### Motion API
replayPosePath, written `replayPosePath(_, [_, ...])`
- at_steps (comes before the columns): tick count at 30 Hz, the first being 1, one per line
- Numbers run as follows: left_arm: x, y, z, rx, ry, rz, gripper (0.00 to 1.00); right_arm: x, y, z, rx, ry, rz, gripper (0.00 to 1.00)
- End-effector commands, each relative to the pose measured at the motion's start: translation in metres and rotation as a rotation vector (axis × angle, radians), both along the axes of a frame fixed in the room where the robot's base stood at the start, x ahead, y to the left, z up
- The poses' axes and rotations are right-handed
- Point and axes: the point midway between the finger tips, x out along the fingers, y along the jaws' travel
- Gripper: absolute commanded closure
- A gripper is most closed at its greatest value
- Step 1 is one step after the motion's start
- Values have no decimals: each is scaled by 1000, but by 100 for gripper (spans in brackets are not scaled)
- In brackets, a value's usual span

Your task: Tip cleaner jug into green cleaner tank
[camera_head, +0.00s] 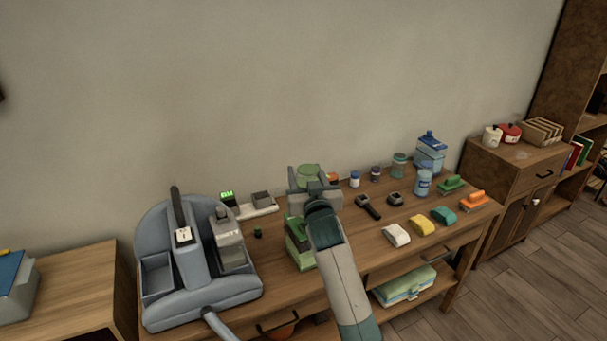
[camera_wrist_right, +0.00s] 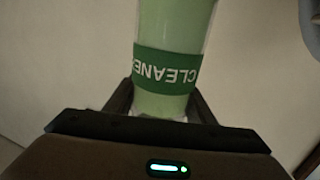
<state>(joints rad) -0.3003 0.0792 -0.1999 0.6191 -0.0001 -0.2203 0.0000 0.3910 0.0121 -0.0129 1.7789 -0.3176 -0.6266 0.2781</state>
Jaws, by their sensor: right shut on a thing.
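The cleaner jug (camera_head: 307,173) is pale green. In the right wrist view the jug (camera_wrist_right: 175,25) shows a dark green band with "CLEANE" reading upside down. My right gripper (camera_head: 315,188) is shut on the jug, with one finger on each side of it in the right wrist view (camera_wrist_right: 160,100). The head view shows the jug held above the table; its tilt is hard to tell. A green box-like tank (camera_head: 298,243) stands on the table below and slightly left of the gripper, partly hidden by my right arm. My left gripper is not in view.
A grey-blue machine (camera_head: 165,275) with a hose fills the table's left end. White, yellow and teal blocks (camera_head: 397,235), small jars (camera_head: 399,165) and a blue jug (camera_head: 430,150) stand to the right. The wall (camera_head: 300,80) rises behind.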

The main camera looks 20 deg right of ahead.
Motion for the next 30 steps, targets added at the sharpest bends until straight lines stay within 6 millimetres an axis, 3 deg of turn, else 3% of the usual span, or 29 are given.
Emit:
replayPosePath(6, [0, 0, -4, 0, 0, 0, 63, 21, -3, 3, -1, -3, -4, 86])
replayPosePath(24, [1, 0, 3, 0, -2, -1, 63, 21, -3, 4, 1, -2, -5, 86])
replayPosePath(30, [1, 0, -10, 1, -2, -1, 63, 21, -7, -10, -114, -11, -5, 86])
